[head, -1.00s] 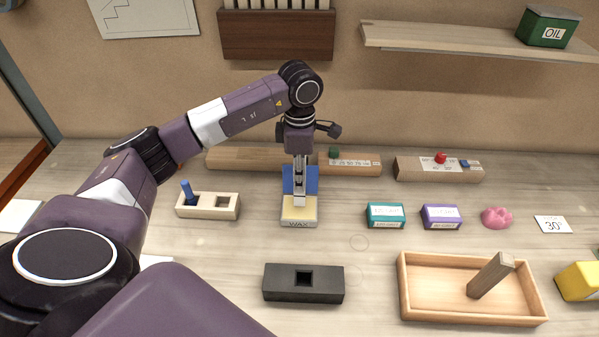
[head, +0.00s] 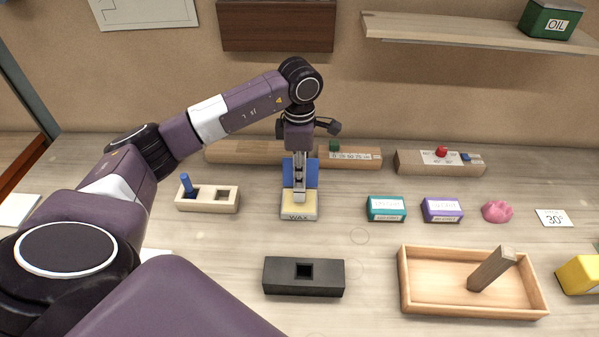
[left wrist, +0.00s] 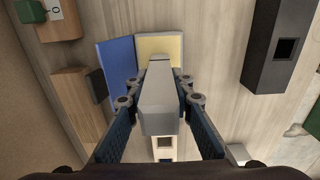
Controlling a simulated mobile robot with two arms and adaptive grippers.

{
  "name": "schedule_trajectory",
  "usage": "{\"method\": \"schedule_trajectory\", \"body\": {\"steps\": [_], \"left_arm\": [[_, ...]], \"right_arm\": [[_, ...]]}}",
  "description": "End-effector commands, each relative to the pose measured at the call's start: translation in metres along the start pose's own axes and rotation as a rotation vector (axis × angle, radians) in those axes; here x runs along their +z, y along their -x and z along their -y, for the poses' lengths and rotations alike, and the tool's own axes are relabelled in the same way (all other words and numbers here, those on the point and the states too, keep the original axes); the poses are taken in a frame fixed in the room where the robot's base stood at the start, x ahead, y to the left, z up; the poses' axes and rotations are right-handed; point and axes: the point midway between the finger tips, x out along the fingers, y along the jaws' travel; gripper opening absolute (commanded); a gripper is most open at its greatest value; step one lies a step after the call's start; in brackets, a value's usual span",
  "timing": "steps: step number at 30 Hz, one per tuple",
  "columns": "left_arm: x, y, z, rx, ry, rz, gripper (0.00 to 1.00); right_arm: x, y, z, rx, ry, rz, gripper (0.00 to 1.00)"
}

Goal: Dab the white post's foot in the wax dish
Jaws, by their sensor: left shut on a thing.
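My left gripper (head: 299,178) points down over the wax dish (head: 298,215), a pale yellow slab in a light frame marked WAX. Its blue lid (head: 313,173) stands up behind. The gripper is shut on the white post (head: 299,196), which hangs foot down in front of the yellow wax. In the left wrist view the post (left wrist: 158,100) lies between the two fingers, and its far end overlaps the edge of the yellow wax (left wrist: 160,42). I cannot tell whether the foot touches the wax. My right gripper is not in view.
A rack (head: 207,205) with a blue peg and an empty square hole stands left of the dish. A black block (head: 303,290) with a square hole is in front. A wooden tray (head: 420,304) holds a leaning grey-brown post (head: 491,270). Teal (head: 386,209) and purple (head: 441,210) boxes stand right.

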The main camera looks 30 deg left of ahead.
Motion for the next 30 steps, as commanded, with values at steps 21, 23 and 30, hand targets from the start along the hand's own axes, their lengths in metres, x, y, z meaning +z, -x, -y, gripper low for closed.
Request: {"method": "schedule_trajectory", "body": {"steps": [21, 23, 30], "left_arm": [[-0.0001, -0.0091, -0.0002, 0.000, 0.000, 0.000, 0.00], [-0.0002, -0.0098, -0.0002, 0.000, 0.000, 0.000, 0.00], [-0.0001, -0.0093, -0.0001, 0.000, 0.000, 0.000, 0.00]], "right_arm": [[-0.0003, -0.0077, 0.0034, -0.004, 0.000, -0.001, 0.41], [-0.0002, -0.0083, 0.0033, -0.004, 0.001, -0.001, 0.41], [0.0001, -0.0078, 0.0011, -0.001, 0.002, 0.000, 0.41]]}}
